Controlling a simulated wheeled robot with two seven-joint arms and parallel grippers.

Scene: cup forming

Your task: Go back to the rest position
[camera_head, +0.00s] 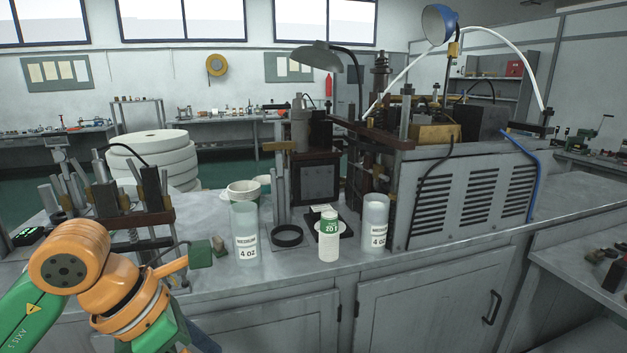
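My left arm's green and orange links come in at the lower left of the head view, in front of the counter edge. I cannot make out its gripper fingers. My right arm and gripper are not in view. Two tall translucent cups marked 4 OZ stand upright on the counter, a left cup (245,232) and a right cup (375,222). No gripper is seen touching any of these.
A grey vented machine (470,195) fills the counter's right side. A smaller press (133,205) stands at the left, partly behind my arm. A black ring (287,236) and stacked white bowls (243,191) sit between. A lamp (315,58) overhangs the counter (440,262). The front right edge is mostly clear.

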